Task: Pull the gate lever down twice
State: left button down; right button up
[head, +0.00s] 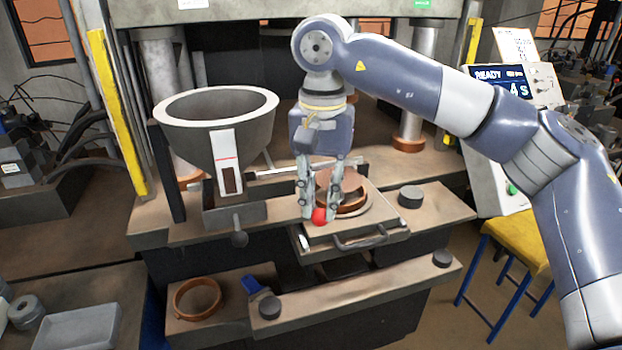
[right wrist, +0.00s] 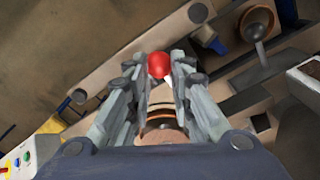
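A red ball knob (head: 319,216) sits between the fingertips of my right gripper (head: 320,213), above the front of the press plate. In the right wrist view the red knob (right wrist: 158,65) fills the gap between the two fingertips, which seem to touch its sides. A short pale piece shows beside it; the rest of what carries the knob is hidden. A grey hopper (head: 216,105) stands left of the gripper, with a metal bar (head: 275,173) running from it toward the fingers. A dark ball-ended rod (head: 239,238) hangs below the hopper. My left gripper is out of view.
A round mould with a copper ring (head: 352,203) lies just behind the fingers on a plate with a dark handle (head: 360,241). Steel press columns (head: 411,92) stand behind. A lower shelf holds a loose copper ring (head: 197,298). A control panel (head: 500,140) stands right, partly behind my arm.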

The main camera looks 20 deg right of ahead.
jog(key=shift+a+r+p, duration=0.1)
jog(key=shift+r+p, duration=1.75)
jog(key=shift+r, duration=0.8)
jog(key=shift+f, duration=0.1)
jog(key=shift+s+f+b, duration=0.1)
jog(key=shift+f+b, duration=1.85)
jog(key=shift+f, duration=0.7)
jog(key=shift+f+b, duration=1.55)
jog(key=shift+f, duration=0.8)
jog(key=shift+r, duration=0.1)
notch_tip(320, 180, up, 10)
jog(key=p, duration=0.7)
jog(key=shift+p, duration=0.4)
